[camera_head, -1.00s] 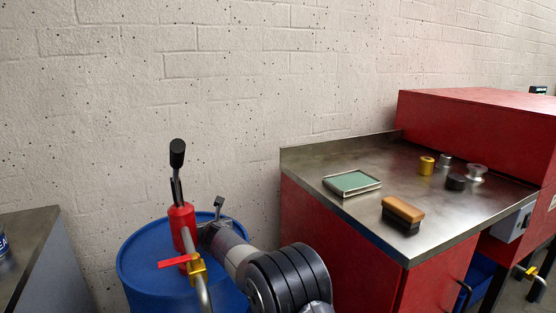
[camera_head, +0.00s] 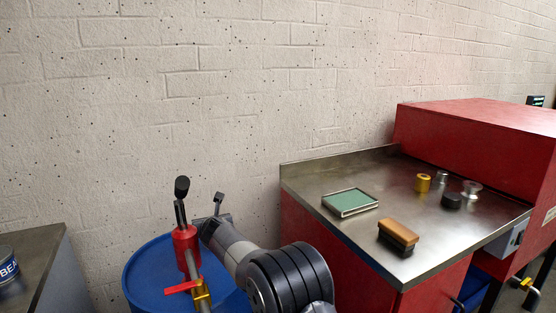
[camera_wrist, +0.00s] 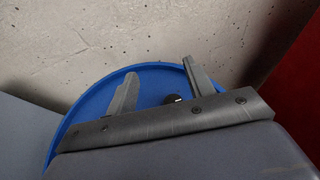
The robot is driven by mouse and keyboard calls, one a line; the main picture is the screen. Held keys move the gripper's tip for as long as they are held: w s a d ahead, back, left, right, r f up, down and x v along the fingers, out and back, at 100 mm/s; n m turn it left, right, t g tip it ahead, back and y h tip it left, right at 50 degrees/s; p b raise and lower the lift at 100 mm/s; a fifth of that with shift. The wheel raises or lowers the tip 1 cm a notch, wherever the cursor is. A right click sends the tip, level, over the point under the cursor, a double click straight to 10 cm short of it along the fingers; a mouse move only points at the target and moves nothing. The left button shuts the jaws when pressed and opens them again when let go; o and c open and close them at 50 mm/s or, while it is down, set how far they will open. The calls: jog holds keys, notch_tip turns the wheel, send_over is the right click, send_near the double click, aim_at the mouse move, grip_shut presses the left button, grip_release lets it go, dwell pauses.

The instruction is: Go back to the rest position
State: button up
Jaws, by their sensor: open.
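My gripper (camera_head: 212,208) is in the head view at the end of my arm, above the blue drum (camera_head: 150,277) and close to the red hand pump in the picture.
The red pump (camera_head: 184,243) with a black-tipped lever stands by the drum. A steel-topped red bench (camera_head: 310,182) at right bears a green pad (camera_head: 350,201), a brush (camera_head: 398,236), a brass cylinder (camera_head: 423,183) and small metal parts. A grey counter (camera_head: 40,240) is at left.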

notch_tip(320, 180, down, 8)
jog(key=b, duration=0.7)
jog(key=shift+f+b, duration=0.2)
jog(key=shift+b, duration=0.2)
jog(key=shift+r+p, duration=0.55)
jog(key=shift+p, duration=0.3)
jog(key=shift+d+n+y+p, duration=0.1)
jog(key=shift+n+y+p, duration=0.3)
jog(key=shift+p, duration=0.55)
jog(key=n+g+y+p, duration=0.1)
jog(key=p, duration=0.5)
jog(key=n+g+y+p, duration=0.1)
jog(key=y+p, duration=0.1)
jog(key=p, duration=0.4)
jog(key=shift+w+d+n, duration=0.1)
jog(key=shift+w+n, duration=0.1)
jog(key=shift+n, duration=0.2)
jog(key=p, duration=0.4)
jog(key=shift+n+g+y, duration=0.3)
jog(key=shift+n+g, duration=0.1)
jog(key=shift+s+d+f+b, duration=0.15)
jog(key=shift+s+d+b, duration=0.15)
jog(key=shift+s+d+r, duration=0.3)
jog(key=shift+s+d, duration=0.1)
